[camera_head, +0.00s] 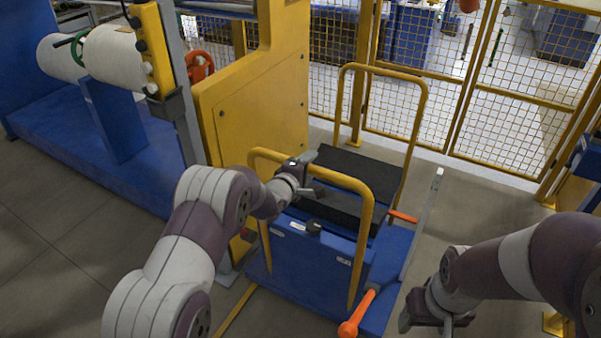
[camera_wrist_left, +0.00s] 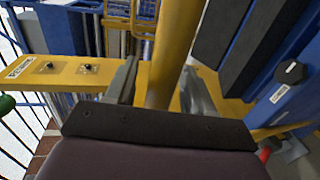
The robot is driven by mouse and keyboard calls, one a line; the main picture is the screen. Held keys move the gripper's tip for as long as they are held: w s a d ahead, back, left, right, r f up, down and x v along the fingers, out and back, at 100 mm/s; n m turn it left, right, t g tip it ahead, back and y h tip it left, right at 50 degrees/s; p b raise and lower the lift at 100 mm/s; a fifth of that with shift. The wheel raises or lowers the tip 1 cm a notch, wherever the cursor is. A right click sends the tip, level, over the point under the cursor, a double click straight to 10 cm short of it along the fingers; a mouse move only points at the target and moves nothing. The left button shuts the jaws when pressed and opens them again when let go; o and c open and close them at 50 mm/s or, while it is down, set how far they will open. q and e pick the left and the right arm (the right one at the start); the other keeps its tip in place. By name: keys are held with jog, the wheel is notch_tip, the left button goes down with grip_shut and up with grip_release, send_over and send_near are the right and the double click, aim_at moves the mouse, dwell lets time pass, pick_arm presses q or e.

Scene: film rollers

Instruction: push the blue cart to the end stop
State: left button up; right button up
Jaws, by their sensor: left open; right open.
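The blue cart (camera_head: 320,258) stands right of the yellow machine panel, with black pads (camera_head: 350,170) on top and a yellow hoop handle at each end. My left gripper (camera_head: 308,178) is at the near yellow handle (camera_head: 365,235). In the left wrist view the yellow bar (camera_wrist_left: 168,50) runs between the two spread fingers of my left gripper (camera_wrist_left: 158,88); I cannot tell whether they touch it. My right gripper (camera_head: 436,322) is open and empty, low to the right of the cart. I cannot make out the end stop for certain.
The yellow panel (camera_head: 255,110) is close on the cart's left. A yellow mesh fence (camera_head: 420,105) closes off the back. White rollers (camera_head: 112,60) sit on a blue frame at left. An orange-tipped lever (camera_head: 350,325) sticks out at the cart's near side. Floor shows at lower left.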

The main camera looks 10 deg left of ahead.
pick_arm(q)
jog(key=v, duration=1.2)
jog(key=shift+r, duration=0.1)
